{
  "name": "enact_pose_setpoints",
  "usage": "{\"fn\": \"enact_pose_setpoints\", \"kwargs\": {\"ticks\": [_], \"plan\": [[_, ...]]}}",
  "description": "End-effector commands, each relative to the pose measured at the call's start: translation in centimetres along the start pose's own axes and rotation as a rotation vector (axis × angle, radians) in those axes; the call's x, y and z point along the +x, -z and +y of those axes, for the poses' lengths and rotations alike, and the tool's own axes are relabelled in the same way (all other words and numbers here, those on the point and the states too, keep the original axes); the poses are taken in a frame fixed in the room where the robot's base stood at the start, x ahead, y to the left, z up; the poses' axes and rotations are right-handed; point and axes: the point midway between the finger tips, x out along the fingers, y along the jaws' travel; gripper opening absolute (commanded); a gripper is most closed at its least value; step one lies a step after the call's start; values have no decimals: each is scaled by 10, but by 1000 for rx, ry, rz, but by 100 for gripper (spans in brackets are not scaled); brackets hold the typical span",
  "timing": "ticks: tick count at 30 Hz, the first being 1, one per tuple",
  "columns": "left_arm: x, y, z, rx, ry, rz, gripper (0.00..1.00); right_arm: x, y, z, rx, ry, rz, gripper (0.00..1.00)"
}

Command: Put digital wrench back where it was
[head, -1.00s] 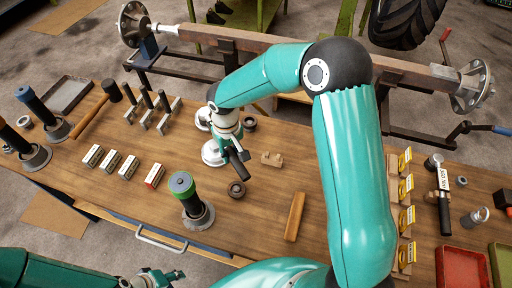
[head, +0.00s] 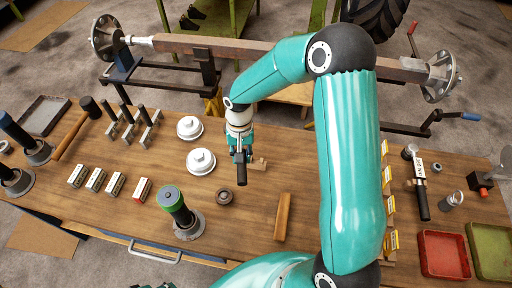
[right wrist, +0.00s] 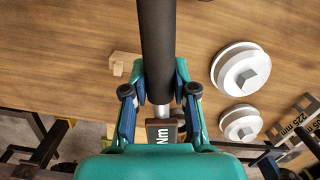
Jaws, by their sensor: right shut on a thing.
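My right gripper (head: 240,155) is shut on a tool with a black tubular handle, which I take to be the digital wrench (head: 241,173). In the right wrist view the handle (right wrist: 156,45) runs up between the fingers (right wrist: 160,92), and a dark label reading "Nm" shows below. The wrench's head is hidden. A small notched wooden block (head: 258,163) stands on the table just right of the gripper; it also shows in the right wrist view (right wrist: 122,63). I cannot tell whether the wrench touches it. Only a sliver of my left gripper (head: 152,286) shows at the bottom edge.
Two white flanged discs (head: 200,161) lie left of the gripper. A dark ring (head: 224,196), a green-topped cylinder (head: 176,205) and a wooden bar (head: 283,216) are nearer. Another black-handled wrench (head: 421,190) lies at right, beside red (head: 443,255) and green trays. The axle stands behind.

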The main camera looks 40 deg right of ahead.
Motion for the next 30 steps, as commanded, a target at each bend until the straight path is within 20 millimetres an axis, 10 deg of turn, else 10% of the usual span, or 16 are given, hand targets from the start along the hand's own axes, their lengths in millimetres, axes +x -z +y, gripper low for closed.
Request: {"fn": "enact_pose_setpoints", "kwargs": {"ticks": [6, 30], "plan": [[-10, 0, 4, 0, 0, 0, 40, -6, -2, 36, 243, 11, -30, 0], [24, 0, -9, 0, 0, 0, 40, 58, 4, 37, 248, 11, -30, 0]]}}
